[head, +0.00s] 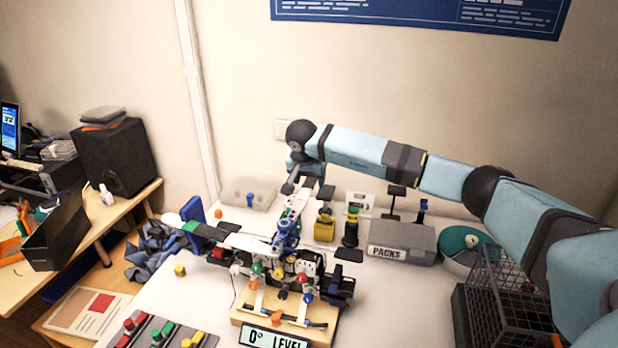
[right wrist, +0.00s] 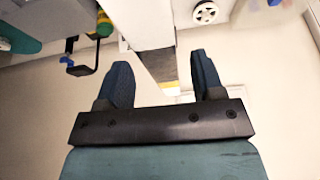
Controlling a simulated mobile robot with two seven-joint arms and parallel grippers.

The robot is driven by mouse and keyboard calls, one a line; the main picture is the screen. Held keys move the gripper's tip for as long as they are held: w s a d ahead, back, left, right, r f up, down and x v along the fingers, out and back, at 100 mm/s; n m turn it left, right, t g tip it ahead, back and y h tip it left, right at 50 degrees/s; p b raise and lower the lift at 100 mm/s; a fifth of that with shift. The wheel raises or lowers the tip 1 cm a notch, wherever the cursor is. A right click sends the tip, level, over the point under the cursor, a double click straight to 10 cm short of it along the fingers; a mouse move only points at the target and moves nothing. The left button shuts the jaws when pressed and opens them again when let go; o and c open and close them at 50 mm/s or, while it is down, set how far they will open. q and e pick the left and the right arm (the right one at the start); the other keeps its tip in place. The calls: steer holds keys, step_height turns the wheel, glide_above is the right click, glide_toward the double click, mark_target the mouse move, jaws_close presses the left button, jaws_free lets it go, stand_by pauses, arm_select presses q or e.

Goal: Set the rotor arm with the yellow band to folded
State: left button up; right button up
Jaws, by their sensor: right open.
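A drone-like frame with folding arms (head: 283,232) sits on a wooden stand (head: 250,307) behind a "0° LEVEL" sign. One white arm of it reaches back toward the wall, under my right gripper (head: 307,188). In the right wrist view, my right gripper (right wrist: 162,72) is open. A pale bar with a yellow band (right wrist: 170,88) near its end lies between its two fingers, with gaps on both sides. Whether the fingers are level with the bar is unclear. My left gripper is not in view.
A grey "PACKS" box (head: 403,240), a wire basket (head: 505,290) and a green round reel (head: 466,243) stand to the right. A clear bin (head: 248,193) is at the back. A grey block with coloured pegs (head: 160,334) is at the front left.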

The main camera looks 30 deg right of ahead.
jaws_close()
steer(key=shift+a, duration=0.1)
